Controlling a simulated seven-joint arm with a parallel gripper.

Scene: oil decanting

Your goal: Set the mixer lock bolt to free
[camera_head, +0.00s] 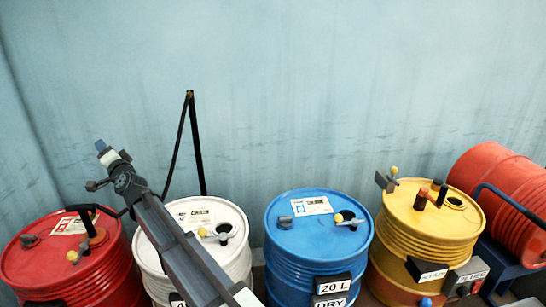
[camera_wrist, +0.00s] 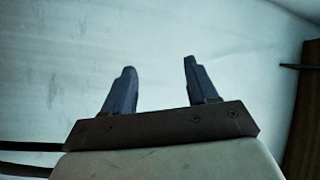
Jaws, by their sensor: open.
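My gripper (camera_head: 101,146) is raised above the red and white drums at the left in the head view. In the wrist view its two dark blue fingers (camera_wrist: 159,66) stand apart with nothing between them. The mixer lock bolt cannot be identified for certain. The yellow drum (camera_head: 402,253) carries a grey bracket with a yellow ball knob (camera_head: 394,171), a red block with a black grip (camera_head: 421,199) and a black knob (camera_head: 442,194) on its lid. My gripper is far to the left of this drum and touches nothing.
A red drum (camera_head: 98,278), a white drum (camera_head: 150,262) and a blue drum (camera_head: 300,262) stand left of the yellow one. Another red drum (camera_head: 510,190) lies at the right. A black pole (camera_head: 196,145) rises behind the white drum. The space above the lids is mostly free.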

